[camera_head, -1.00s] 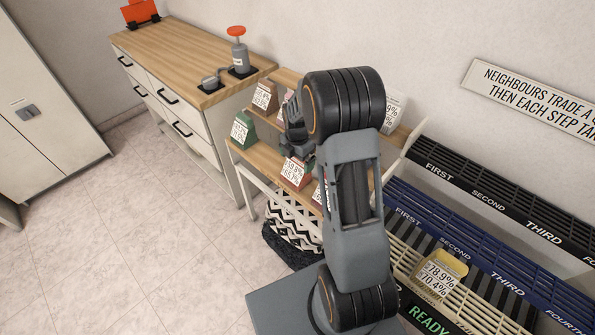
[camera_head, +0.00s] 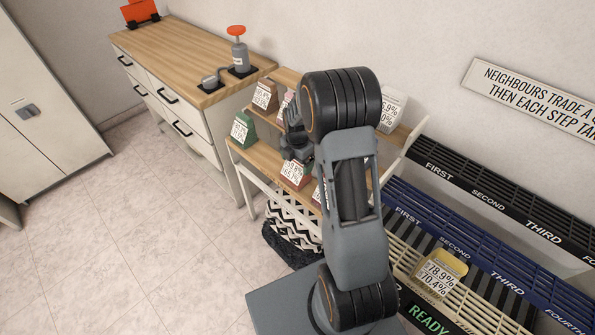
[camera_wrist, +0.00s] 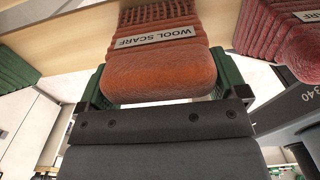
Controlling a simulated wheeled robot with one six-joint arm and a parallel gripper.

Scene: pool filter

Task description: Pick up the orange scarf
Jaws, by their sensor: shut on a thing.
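The orange-red scarf (camera_wrist: 160,70) is a folded, knitted block with a white "WOOL SCARF" label, seen close up in the wrist view. My gripper (camera_wrist: 161,88) has a green-padded finger on each side of it and is shut on it. In the head view my gripper (camera_head: 297,146) is at the shelf rack, just above a red item with a white percentage card (camera_head: 295,173). I cannot make out the held scarf separately there, because my gripper and arm cover that spot.
The wooden shelf (camera_head: 262,158) holds a green carded item (camera_head: 243,129) at left. A dark red folded item (camera_wrist: 268,35) lies right of the scarf. A patterned basket (camera_head: 292,225) stands below. Slatted racks (camera_head: 500,205) are at right, a drawer cabinet (camera_head: 185,130) at left. Floor at left is clear.

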